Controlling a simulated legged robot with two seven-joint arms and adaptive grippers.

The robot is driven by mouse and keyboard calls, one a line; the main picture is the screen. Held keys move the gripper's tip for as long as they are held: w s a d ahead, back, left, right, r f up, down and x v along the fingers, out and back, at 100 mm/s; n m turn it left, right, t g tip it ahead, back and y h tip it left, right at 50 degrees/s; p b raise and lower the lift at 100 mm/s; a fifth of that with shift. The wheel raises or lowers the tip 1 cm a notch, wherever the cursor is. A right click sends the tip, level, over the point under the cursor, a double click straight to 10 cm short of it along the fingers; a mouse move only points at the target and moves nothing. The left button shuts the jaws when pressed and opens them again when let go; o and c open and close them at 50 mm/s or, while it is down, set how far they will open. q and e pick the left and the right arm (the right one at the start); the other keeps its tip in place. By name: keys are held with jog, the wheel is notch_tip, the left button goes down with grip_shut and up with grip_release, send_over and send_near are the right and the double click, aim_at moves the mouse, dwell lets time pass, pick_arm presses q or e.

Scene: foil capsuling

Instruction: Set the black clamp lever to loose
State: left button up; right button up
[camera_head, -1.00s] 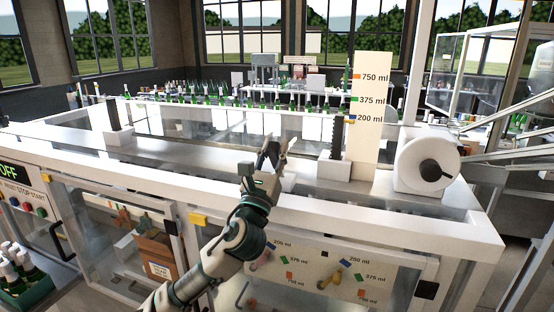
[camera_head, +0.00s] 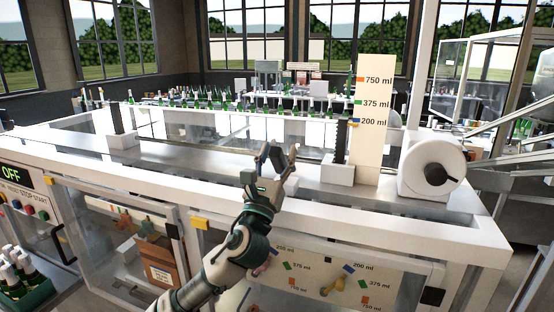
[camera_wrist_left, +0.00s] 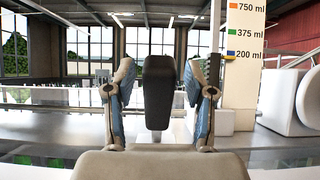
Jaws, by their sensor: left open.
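The black clamp lever (camera_wrist_left: 158,92) stands upright in the left wrist view, between the two fingers of my left gripper (camera_wrist_left: 160,95). A gap shows on both sides of it, so the fingers are open around it and apart from it. In the head view my left gripper (camera_head: 271,162) is over the white machine top, at the middle. There the lever is hard to tell apart from the dark fingers. My right gripper is not in view.
A height board (camera_head: 373,140) with 750, 375 and 200 ml marks stands to the right, beside a black toothed post (camera_head: 341,142).

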pick_arm(q)
jog(key=v, duration=1.2)
jog(key=shift+w+f, duration=0.1)
jog(key=shift+f, duration=0.05)
